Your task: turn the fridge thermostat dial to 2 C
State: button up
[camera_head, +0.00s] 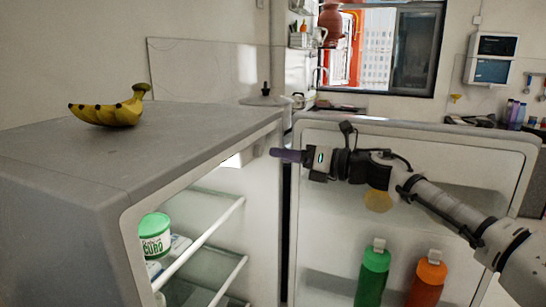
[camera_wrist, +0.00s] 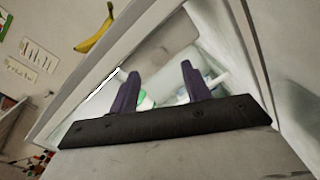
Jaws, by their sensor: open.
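The grey fridge (camera_head: 70,190) stands at the left in the head view with its door (camera_head: 470,155) swung open to the right. My gripper (camera_head: 276,155) points left at the upper part of the fridge opening, with its purple fingers near the front edge. In the wrist view my gripper (camera_wrist: 154,69) is open, its two purple fingers apart with nothing held between them. They face the lit fridge interior. I cannot make out the thermostat dial or its markings in either view. A bright white patch (camera_head: 232,161) shows high inside the fridge.
Bananas (camera_head: 115,110) lie on the fridge top. A green-and-white tub (camera_head: 155,235) stands inside, near wire-edged shelves (camera_head: 205,240). A green bottle (camera_head: 372,278) and an orange bottle (camera_head: 427,282) stand in the door, below my arm.

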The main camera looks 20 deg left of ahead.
jog(key=s+d+b, duration=0.1)
jog(key=d, duration=0.8)
jog(key=shift+d, duration=0.25)
jog(key=shift+r, duration=0.1)
